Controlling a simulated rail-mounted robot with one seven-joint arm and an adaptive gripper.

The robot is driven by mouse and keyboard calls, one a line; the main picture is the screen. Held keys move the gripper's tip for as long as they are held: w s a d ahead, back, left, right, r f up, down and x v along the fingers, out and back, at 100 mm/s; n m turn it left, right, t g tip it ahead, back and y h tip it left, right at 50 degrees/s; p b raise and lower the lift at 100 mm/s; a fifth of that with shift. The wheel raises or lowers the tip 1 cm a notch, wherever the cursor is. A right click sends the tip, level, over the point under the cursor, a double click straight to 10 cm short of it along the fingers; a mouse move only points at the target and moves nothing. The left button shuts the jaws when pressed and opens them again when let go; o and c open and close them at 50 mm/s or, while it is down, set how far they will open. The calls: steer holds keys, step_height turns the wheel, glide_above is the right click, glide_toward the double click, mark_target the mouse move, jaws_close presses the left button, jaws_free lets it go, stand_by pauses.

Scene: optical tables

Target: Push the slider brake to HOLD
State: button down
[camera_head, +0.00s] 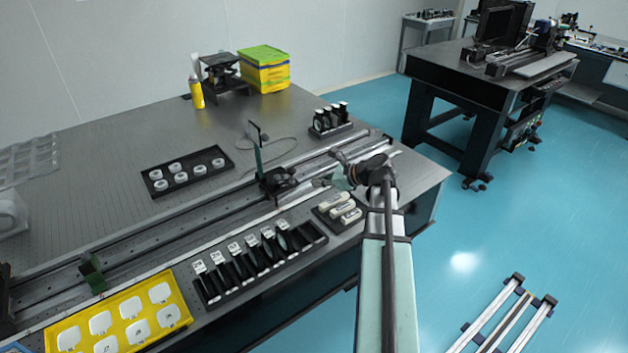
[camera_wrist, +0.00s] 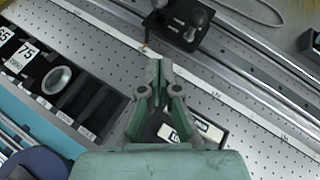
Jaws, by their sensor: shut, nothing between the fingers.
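The black slider (camera_head: 280,181) sits on the long rail, and an upright plate on a post (camera_head: 257,150) stands beside or on it. In the wrist view the slider (camera_wrist: 184,22) is at the top centre, with a dark rounded knob and a small orange-tipped part (camera_wrist: 145,47) at its near edge, which may be the brake. I cannot read a HOLD mark. My gripper (camera_head: 320,182) is just right of the slider. In the wrist view my gripper (camera_wrist: 159,66) is shut and empty, its tips a little short of the orange-tipped part, with a visible gap.
A black rack (camera_head: 255,262) with labelled slots and a small tray of white blocks (camera_head: 338,212) lie along the front edge. A yellow tray (camera_head: 88,342) is at lower left. A black tray with white rings (camera_head: 188,171) lies behind the rail. A holder (camera_head: 331,130) stands behind.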

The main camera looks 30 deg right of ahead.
mark_target(276, 180)
steer(key=w+a+f+p, duration=0.3)
steer(key=w+a, duration=0.3)
steer(key=w, duration=0.3)
steer(key=shift+f, duration=0.1)
steer(key=shift+w+r+p, duration=0.55)
steer(key=shift+r+p, duration=0.1)
steer(key=shift+p, duration=0.05)
stand_by(0.8)
steer(key=shift+w+a+r+p, duration=0.1)
steer(key=shift+w+r+p, duration=0.2)
steer(key=shift+w, duration=0.45)
steer(key=shift+w+a+r+p, duration=0.1)
steer(key=shift+w+r+p, duration=0.25)
steer(key=shift+w, duration=0.4)
steer(key=shift+w+a+r+p, duration=0.1)
steer(key=shift+w+r+p, duration=0.2)
steer(key=shift+w, duration=0.45)
steer(key=shift+s, duration=0.1)
